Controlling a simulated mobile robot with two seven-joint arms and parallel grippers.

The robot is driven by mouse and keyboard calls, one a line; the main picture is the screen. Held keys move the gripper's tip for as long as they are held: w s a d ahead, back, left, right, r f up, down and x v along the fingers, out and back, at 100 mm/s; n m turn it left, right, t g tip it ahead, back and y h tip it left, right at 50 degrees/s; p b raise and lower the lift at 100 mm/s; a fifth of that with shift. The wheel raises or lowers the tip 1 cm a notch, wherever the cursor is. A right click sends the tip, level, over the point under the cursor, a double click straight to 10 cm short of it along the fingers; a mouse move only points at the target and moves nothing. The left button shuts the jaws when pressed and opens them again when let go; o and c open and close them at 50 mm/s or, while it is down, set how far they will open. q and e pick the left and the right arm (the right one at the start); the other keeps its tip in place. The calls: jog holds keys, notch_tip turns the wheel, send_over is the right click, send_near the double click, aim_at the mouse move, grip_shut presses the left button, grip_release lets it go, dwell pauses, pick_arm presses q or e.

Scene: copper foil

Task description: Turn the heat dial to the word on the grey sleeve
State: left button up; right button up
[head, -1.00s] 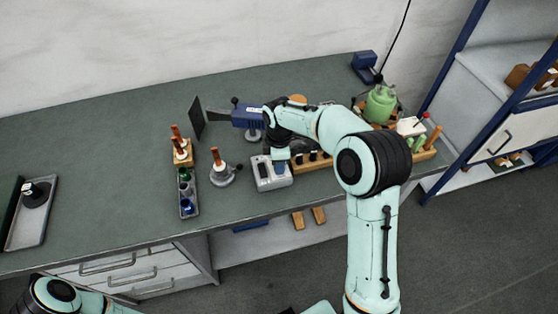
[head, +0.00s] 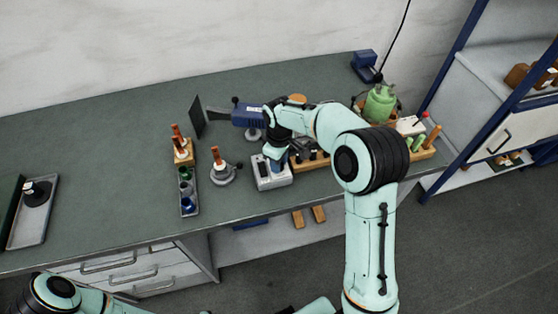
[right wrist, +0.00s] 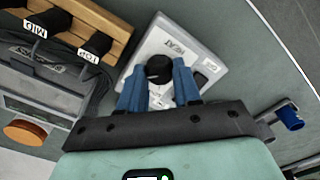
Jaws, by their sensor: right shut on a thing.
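The heat control box (head: 272,181) is a pale grey box near the front of the bench. In the right wrist view its face (right wrist: 150,50) carries the word HEAT and a round black dial (right wrist: 158,67). My right gripper (right wrist: 158,80) points down at the box, its two blue fingers shut on the dial's sides. In the head view my right gripper (head: 274,162) hides the dial. A wooden rack (right wrist: 104,22) beside the box holds dark sleeves with white labels, among them MID and TOP. I cannot tell which sleeve is grey. My left gripper is out of view.
A metal stand with a copper-coloured rod (head: 221,173) is left of the box. A tray of small coloured jars (head: 188,192) and a wooden block with rods (head: 183,151) lie further left. A green canister (head: 379,104) stands at the back right. The bench's left middle is clear.

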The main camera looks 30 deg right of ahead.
dwell(0.4)
jog(key=o, duration=1.1)
jog(key=shift+c, duration=0.2)
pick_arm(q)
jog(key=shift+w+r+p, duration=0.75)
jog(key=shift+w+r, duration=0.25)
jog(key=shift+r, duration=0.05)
pick_arm(e)
notch_tip(320, 180, up, 13)
jog(key=shift+r, duration=0.15)
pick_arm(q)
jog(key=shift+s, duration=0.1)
